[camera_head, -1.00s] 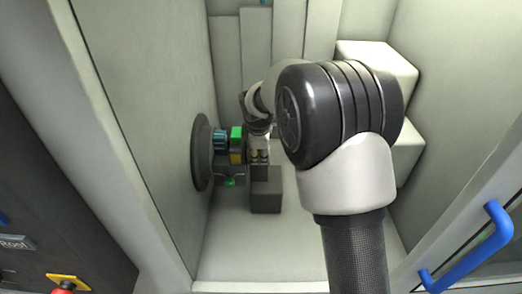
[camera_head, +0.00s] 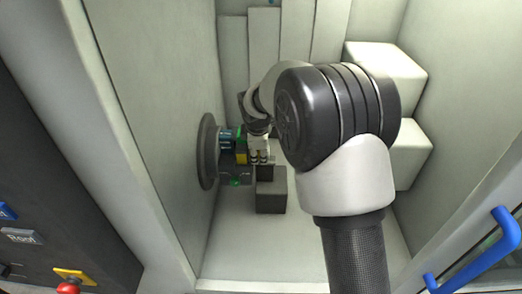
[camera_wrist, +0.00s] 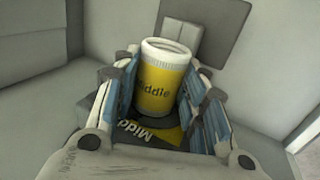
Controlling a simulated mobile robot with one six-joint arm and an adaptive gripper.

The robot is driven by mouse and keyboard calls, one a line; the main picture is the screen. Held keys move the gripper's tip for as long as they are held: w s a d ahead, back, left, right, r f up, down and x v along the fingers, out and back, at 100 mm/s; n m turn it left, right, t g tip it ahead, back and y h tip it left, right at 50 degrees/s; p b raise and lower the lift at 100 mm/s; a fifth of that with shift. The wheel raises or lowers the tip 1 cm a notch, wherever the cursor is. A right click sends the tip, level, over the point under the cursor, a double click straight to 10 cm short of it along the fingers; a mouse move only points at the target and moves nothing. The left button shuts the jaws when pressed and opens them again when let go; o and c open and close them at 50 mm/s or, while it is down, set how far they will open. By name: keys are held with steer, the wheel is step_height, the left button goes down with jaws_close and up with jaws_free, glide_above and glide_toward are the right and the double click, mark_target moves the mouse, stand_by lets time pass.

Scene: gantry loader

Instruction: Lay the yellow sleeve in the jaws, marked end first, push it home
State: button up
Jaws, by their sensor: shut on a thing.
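The yellow sleeve (camera_wrist: 161,88) has a pale rim and dark lettering, partly cut off. In the wrist view it sits between the blue-padded fingers of my gripper (camera_wrist: 167,72), which is shut on it. In the head view my gripper (camera_head: 259,157) is just right of the wall-mounted chuck disc (camera_head: 207,152) and its blue jaws (camera_head: 226,139). A small yellow patch (camera_head: 241,158) shows between jaws and gripper; I cannot tell whether it is the sleeve. Whether the sleeve touches the jaws, and which end is marked, I cannot tell.
A dark grey block (camera_head: 271,197) stands below my gripper. A small green spot (camera_head: 235,182) shows under the jaws. Pale boxes (camera_head: 385,75) stand at the back right. A blue door handle (camera_head: 470,257) is at the lower right. The front floor (camera_head: 270,255) is clear.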

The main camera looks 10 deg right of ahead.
steer(key=shift+w+a, duration=0.15)
steer(key=shift+a, duration=0.45)
steer(key=o, duration=1.4)
steer(key=shift+c, duration=0.2)
steer(key=shift+o, duration=0.3)
steer(key=shift+f, duration=0.1)
steer(key=v, duration=1.2)
steer(key=shift+w+d, duration=0.1)
steer(key=shift+w, duration=0.05)
